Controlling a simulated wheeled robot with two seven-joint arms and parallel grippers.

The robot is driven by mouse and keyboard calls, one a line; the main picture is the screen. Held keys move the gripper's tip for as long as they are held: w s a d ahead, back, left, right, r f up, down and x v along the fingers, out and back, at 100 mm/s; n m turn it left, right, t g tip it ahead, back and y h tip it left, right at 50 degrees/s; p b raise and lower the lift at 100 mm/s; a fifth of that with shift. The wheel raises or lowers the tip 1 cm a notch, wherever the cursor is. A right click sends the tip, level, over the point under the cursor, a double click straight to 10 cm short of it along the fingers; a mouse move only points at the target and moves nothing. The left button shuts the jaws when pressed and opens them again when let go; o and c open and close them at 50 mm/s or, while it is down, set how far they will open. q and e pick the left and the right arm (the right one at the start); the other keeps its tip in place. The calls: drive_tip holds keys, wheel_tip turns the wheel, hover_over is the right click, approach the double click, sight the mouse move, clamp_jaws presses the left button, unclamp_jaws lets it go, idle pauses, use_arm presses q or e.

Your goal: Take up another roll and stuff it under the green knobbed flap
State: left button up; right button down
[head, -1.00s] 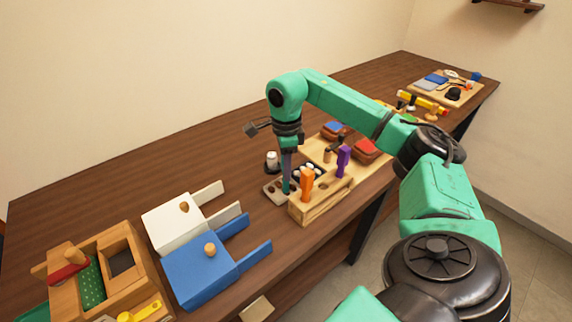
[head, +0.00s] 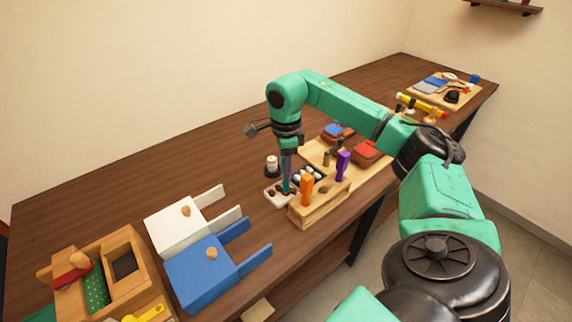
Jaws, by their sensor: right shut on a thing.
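My right gripper (head: 286,190) points straight down over a small pale tray (head: 274,201) with dark round spots, just left of the wooden tool rack. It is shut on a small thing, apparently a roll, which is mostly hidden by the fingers. A green edge (head: 42,314) shows at the bottom left corner; I cannot tell whether it is the green flap, and no knob shows on it. My left gripper is not in view.
The tool rack (head: 318,205) holds upright orange (head: 307,190) and purple (head: 342,166) handles close beside the gripper. A pale-topped jar (head: 271,164) stands behind it. A wooden box (head: 140,281) is at the left. The table's back strip is clear.

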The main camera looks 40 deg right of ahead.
drive_tip(key=shift+r+p, duration=2.2)
drive_tip(key=shift+r, duration=0.7)
drive_tip(key=shift+f, duration=0.1)
